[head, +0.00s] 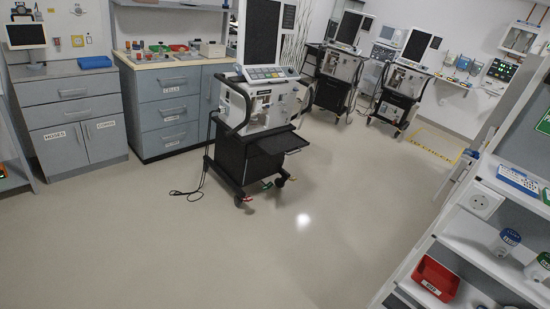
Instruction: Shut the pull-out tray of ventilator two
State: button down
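The nearest ventilator (262,110) stands on a black wheeled cart in the middle of the view, with a dark screen on top. A black tray (285,142) sticks out from the front of its cart, below the white body, toward the right. Two similar ventilators stand farther back, one near the wall (338,70) and one to its right (402,85). I cannot read a number on any of them, and I see no clearly extended tray on the far two. My gripper is not in view.
Grey cabinets (165,110) line the left and back. A cable (188,192) lies on the floor left of the nearest cart. A shelf unit (480,235) with a red bin (436,278) and cups fills the right edge. The floor (250,250) in front is clear.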

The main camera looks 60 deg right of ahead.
aim_at(274, 146)
jog(key=z, duration=0.45)
jog(key=i, duration=1.15)
jog(key=z, duration=1.2)
jog(key=i, duration=1.55)
jog(key=z, duration=0.7)
jog(key=i, duration=0.85)
jog(key=z, duration=0.3)
